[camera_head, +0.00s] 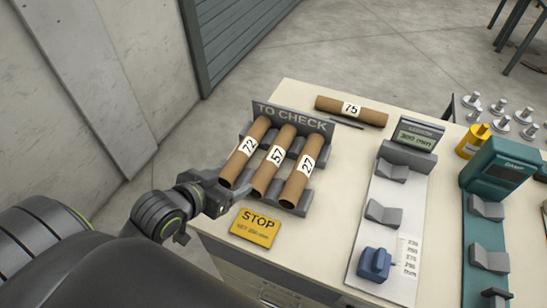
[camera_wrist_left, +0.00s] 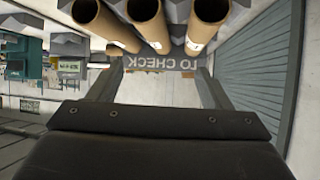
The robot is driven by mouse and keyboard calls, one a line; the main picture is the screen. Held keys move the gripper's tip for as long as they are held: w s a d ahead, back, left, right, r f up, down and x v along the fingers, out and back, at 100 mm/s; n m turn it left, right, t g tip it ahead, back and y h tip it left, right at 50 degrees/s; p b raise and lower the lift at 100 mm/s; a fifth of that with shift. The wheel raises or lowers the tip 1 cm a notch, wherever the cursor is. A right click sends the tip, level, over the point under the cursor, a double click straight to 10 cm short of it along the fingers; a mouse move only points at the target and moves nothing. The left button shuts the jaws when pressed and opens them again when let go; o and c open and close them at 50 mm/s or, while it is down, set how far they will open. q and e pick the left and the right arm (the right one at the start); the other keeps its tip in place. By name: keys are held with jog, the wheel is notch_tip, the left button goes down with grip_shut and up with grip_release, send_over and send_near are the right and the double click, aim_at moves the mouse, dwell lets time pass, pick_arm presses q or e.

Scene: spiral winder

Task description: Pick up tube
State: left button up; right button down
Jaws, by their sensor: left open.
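Three brown cardboard tubes lie side by side in the grey TO CHECK rack (camera_head: 262,108), labelled 72 (camera_head: 243,154), 57 (camera_head: 274,160) and 27 (camera_head: 300,172). Another tube labelled 75 (camera_head: 351,110) lies on the table behind the rack. My left gripper (camera_head: 214,192) is open at the near end of tube 72. In the left wrist view the open jaws (camera_wrist_left: 160,82) have nothing between them, and the round ends of the three tubes show above them. I cannot tell whether the gripper touches tube 72. My right gripper is not in view.
A yellow STOP sign (camera_head: 254,227) lies in front of the rack. A white length gauge (camera_head: 388,245) with grey cradles and a blue block (camera_head: 374,264) stands to the right. A teal clamp device (camera_head: 490,178) and a yellow cylinder (camera_head: 472,141) are farther right.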

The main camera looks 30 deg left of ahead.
pick_arm(q)
jog(key=p, duration=0.1)
send_near(269, 158)
jog(key=x, duration=0.5)
jog(key=shift+p+x, duration=0.65)
jog(key=shift+x, duration=1.95)
jog(key=c, duration=1.1)
jog(key=shift+r, duration=0.1)
